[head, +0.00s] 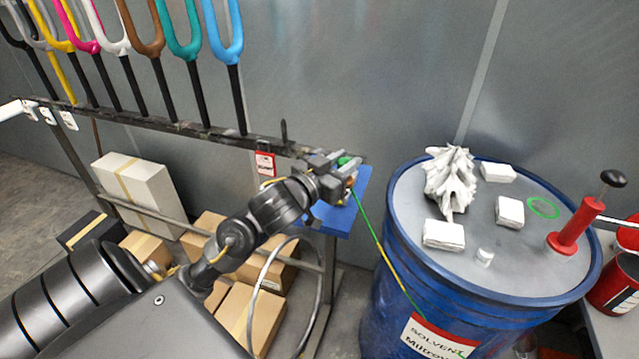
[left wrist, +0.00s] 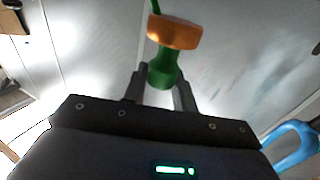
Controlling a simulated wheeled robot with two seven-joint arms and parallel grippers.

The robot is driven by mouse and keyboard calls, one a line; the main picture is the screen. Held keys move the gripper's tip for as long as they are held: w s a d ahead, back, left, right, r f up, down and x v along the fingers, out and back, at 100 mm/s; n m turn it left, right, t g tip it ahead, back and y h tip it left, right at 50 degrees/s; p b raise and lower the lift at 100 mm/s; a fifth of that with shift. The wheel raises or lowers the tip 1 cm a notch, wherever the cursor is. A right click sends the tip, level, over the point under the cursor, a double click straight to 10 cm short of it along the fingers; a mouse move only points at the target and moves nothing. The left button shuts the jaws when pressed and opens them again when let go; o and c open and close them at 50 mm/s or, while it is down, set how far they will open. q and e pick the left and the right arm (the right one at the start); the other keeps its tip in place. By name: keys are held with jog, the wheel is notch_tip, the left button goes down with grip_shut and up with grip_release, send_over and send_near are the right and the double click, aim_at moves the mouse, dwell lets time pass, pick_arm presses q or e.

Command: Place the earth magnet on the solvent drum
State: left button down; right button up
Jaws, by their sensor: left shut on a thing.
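My left gripper (head: 340,176) is shut on the earth magnet, at the right end of the fork rail. In the left wrist view the magnet (left wrist: 174,35) has a green grip between the fingers (left wrist: 160,82) and an orange disc beyond it. In the head view the magnet is mostly hidden by the gripper; a bit of green shows. A green-yellow cable (head: 378,242) runs from there down to the drum's side. The blue solvent drum (head: 400,265) stands to the right, apart from the gripper. Its grey lid bears a green ring (head: 543,207). My right gripper is out of view.
The lid carries a crumpled white rag (head: 450,180), several white blocks (head: 443,235), a small white cap (head: 485,257) and a red hand pump (head: 575,228). A blue plate (head: 340,215) sits below the gripper. Coloured forks (head: 183,50) hang left; cartons (head: 140,190) stand below.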

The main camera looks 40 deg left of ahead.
pick_arm(q)
jog(key=a+f, duration=0.2)
jog(key=f, duration=0.1)
jog(key=a+f, duration=0.2)
jog(key=f, duration=0.1)
jog(key=a+f+p, duration=0.1)
jog(key=a+f, duration=0.2)
jog(key=shift+w+a+f, duration=0.1)
jog(key=shift+w+f, duration=0.05)
jog(key=shift+w, duration=0.15)
jog(key=shift+f, duration=0.2)
jog(key=shift+f, duration=0.2)
jog(key=c, duration=1.2)
grip_release()
jog(key=shift+o, duration=0.4)
